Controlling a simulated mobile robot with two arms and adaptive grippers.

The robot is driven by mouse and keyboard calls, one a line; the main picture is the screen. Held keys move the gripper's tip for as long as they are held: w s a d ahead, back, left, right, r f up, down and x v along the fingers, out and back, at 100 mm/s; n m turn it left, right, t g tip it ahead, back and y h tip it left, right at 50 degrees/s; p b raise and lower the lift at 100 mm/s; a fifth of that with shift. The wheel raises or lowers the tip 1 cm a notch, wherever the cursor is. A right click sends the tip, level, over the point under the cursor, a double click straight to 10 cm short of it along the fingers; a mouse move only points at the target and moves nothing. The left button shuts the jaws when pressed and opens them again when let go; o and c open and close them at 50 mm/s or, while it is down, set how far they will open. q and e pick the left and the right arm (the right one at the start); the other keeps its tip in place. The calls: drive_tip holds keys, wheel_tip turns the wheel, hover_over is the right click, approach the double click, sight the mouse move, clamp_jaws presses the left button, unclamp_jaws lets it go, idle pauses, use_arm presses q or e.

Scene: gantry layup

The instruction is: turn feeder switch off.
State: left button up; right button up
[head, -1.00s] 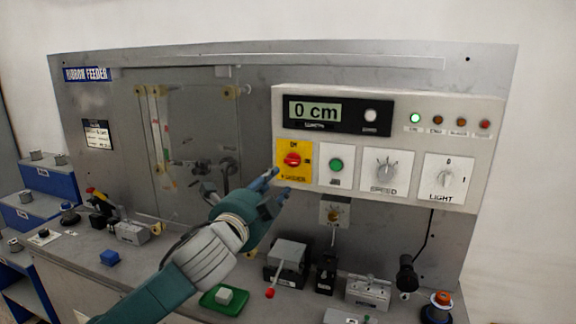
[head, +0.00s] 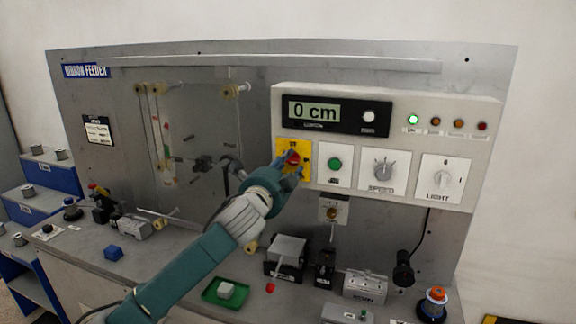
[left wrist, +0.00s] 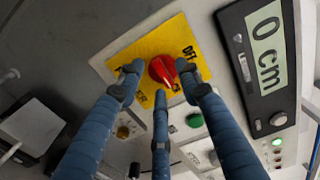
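The feeder switch is a red rotary knob (head: 292,158) on a yellow plate (head: 283,146) at the left end of the control panel. In the left wrist view the red knob (left wrist: 162,70) sits on its yellow plate (left wrist: 150,44), with an OFF label at its upper right. My left gripper (head: 291,165) is at the switch. In the left wrist view its blue fingers (left wrist: 160,84) are spread around the knob, apart from each other; contact cannot be told. My right gripper is not in view.
The panel (head: 385,148) also carries a green button (head: 335,164), a SPEED dial (head: 384,171), a LIGHT switch (head: 443,179) and a display (head: 315,111) reading 0 cm. A green tray (head: 211,293) and several small devices stand on the bench below.

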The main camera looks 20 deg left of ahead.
use_arm(q)
clamp_jaws()
drive_tip(key=shift+n, duration=0.3)
drive_tip(key=n, duration=0.4)
drive_tip(key=n+p, duration=0.1)
drive_tip(key=n, duration=0.7)
drive_tip(key=shift+d+r+p, duration=0.1)
drive_tip(key=shift+d+p, duration=0.2)
drive_tip(key=shift+p, duration=0.05)
drive_tip(key=n+p, duration=0.1)
drive_tip(key=n, duration=0.4)
drive_tip(key=shift+n, duration=0.3)
